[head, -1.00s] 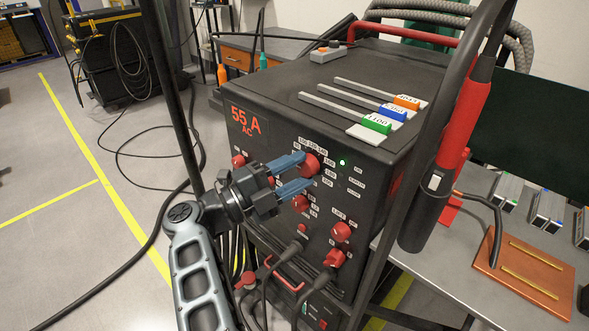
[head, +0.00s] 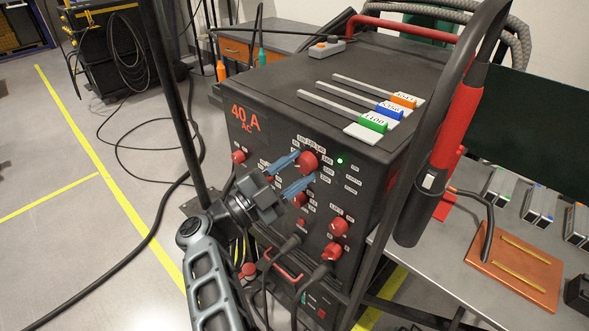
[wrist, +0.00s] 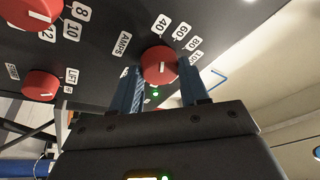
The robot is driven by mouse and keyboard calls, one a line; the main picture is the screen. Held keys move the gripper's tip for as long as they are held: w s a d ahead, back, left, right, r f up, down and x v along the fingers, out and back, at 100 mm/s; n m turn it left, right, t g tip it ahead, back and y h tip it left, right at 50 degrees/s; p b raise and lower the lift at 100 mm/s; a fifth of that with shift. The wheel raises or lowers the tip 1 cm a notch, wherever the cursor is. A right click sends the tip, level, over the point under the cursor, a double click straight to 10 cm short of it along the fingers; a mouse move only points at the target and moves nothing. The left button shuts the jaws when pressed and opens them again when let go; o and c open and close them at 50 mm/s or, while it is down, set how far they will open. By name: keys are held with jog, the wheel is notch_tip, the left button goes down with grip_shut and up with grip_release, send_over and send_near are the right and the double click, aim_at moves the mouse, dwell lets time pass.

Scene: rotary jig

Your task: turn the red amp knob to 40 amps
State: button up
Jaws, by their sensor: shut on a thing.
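The red amp knob (head: 307,162) is on the front of the black welder, near its upper right. It also shows in the wrist view (wrist: 160,66), beside the AMPS label, with 40, 60 and 80 marks around it. My gripper (head: 294,172) has its blue fingers on either side of the knob and is shut on it. In the wrist view the two fingers (wrist: 166,92) flank the knob. The display (head: 245,118) reads 40 A, AC, in red.
Other red knobs, such as one at the lower right (head: 339,226), sit on the same panel. A torch with a red handle (head: 462,112) hangs to the right of the welder. Labelled rods with green, blue and orange tags (head: 373,122) lie on top.

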jog(key=o, duration=1.1)
jog(key=shift+c, duration=0.2)
jog(key=b+v, duration=0.2)
jog(key=v, duration=0.5)
jog(key=shift+s+a+f, duration=0.2)
jog(key=shift+a, duration=0.1)
